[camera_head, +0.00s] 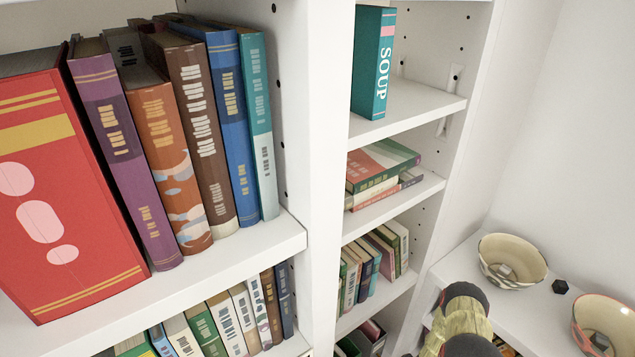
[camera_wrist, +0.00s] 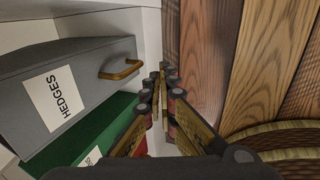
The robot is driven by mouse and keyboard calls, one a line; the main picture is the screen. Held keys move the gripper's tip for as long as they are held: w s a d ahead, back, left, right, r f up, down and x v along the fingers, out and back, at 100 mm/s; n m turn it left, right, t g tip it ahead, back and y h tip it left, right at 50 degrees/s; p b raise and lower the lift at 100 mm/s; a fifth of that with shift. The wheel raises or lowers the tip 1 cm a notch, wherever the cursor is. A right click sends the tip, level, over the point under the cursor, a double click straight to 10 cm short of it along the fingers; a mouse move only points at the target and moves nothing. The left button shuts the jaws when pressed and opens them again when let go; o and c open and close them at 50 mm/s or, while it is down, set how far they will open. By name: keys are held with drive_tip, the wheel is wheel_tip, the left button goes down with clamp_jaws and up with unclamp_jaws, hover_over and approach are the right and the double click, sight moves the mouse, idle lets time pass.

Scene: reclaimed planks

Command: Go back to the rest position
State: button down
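My gripper (camera_wrist: 161,75) shows in the wrist view, with its two dark and brass-coloured fingers converging. The fingertips are together, and I see nothing held between them. It points along a gap between a grey drawer or box front (camera_wrist: 105,90) on the left and wooden planks (camera_wrist: 215,50) on the right. The grey front bears a white label reading "HEDGES" and a brass handle (camera_wrist: 120,69). In the head view the gripper's fingers are not visible; a yellowish part of my arm with dark caps shows at the lower right.
A white bookcase (camera_head: 322,180) with several books fills the head view's left and middle. A green front (camera_wrist: 95,140) is below the grey one.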

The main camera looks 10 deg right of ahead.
drive_tip(key=s+m+g+h, duration=0.1)
drive_tip(key=s+m+g, duration=0.3)
drive_tip(key=s+m, duration=0.55)
drive_tip(key=s+d+r+m+g, duration=0.1)
drive_tip(key=s+d+r+m, duration=0.1)
drive_tip(key=s+r, duration=0.2)
drive_tip(key=w+a+r+m+g+p, duration=0.15)
drive_tip(key=r+m, duration=0.25)
drive_tip(key=r, duration=1.1)
drive_tip(key=w+a+r+m+h, duration=0.1)
drive_tip(key=a+r+m, duration=0.15)
drive_tip(key=r, duration=1.25)
drive_tip(key=w+a+r+m+g+p, duration=0.15)
drive_tip(key=r+m, duration=0.35)
drive_tip(key=r, duration=1)
drive_tip(key=s+a+r+t+p, duration=0.1)
drive_tip(key=s+a+r+t, duration=0.2)
drive_tip(key=a+r, duration=0.4)
drive_tip(key=s+a+r+t+p, duration=0.1)
drive_tip(key=s+a+r+t, duration=0.2)
drive_tip(key=r, duration=1.5)
drive_tip(key=s+a+r+t+p, duration=0.1)
drive_tip(key=s+a+r+t, duration=0.2)
drive_tip(key=a+r, duration=0.8)
wheel_tip(320, 180, up, 2)
drive_tip(key=shift+s+a+n+t, duration=0.25)
drive_tip(key=shift+s+n+t, duration=0.05)
drive_tip(key=shift+s+t, duration=0.1)
